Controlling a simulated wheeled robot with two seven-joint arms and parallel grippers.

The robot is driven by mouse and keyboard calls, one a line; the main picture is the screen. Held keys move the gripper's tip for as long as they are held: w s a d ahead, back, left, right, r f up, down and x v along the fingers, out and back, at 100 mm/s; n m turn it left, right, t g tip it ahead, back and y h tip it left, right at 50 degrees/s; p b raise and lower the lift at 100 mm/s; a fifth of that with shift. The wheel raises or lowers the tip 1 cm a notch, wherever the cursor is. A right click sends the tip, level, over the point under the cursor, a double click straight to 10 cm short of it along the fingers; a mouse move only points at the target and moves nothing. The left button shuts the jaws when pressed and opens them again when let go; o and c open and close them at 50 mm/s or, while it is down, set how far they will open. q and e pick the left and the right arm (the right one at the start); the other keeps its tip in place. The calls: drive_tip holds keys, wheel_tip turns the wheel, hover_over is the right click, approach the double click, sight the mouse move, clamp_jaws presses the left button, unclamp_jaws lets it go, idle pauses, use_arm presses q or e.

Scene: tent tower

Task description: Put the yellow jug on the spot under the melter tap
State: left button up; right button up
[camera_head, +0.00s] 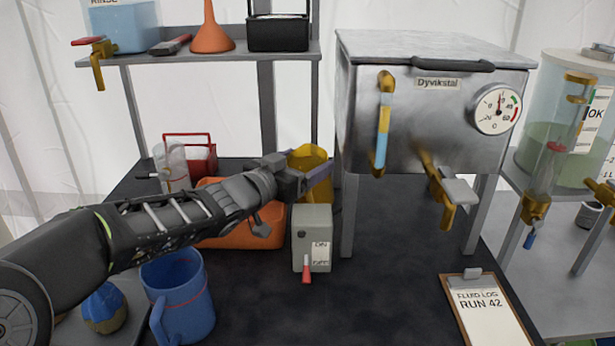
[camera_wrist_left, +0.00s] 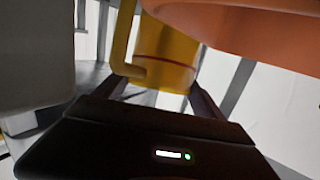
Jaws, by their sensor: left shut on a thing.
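The yellow jug (camera_head: 308,160) is behind the grey switch box, left of the melter. My left gripper (camera_head: 300,181) is shut on it, and the gripper hides part of its side. In the left wrist view, the jug (camera_wrist_left: 172,60), with its handle and a red line, sits between the fingers of my left gripper (camera_wrist_left: 160,92). I cannot tell whether its base touches the table. The melter (camera_head: 420,110) is a steel box on legs with a brass tap (camera_head: 440,197) low on its front. No marked spot can be made out on the dark table below the tap. My right gripper is not in view.
The grey switch box (camera_head: 313,225) and an orange tub (camera_head: 240,236) stand close to the jug. A blue jug (camera_head: 182,305) stands at the front left. A clipboard (camera_head: 485,310) lies at the front right. The dark table (camera_head: 385,285) is clear in the middle.

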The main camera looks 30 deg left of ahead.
use_arm(q)
drive_tip(key=s+r+p, duration=0.3)
drive_tip(key=r+p, duration=0.8)
drive_tip(key=p, duration=0.2)
drive_tip(key=s+a+g+p, duration=0.1)
drive_tip(key=s+p, duration=0.3)
drive_tip(key=s, duration=0.6)
drive_tip(key=s+a+r+g+p, duration=0.1)
drive_tip(key=s+p, duration=0.3)
drive_tip(key=s, duration=0.7)
drive_tip(key=shift+a+r+g+y+p, duration=0.25)
drive_tip(key=shift+a+g+y+p, duration=0.1)
drive_tip(key=shift+a+g, duration=0.4)
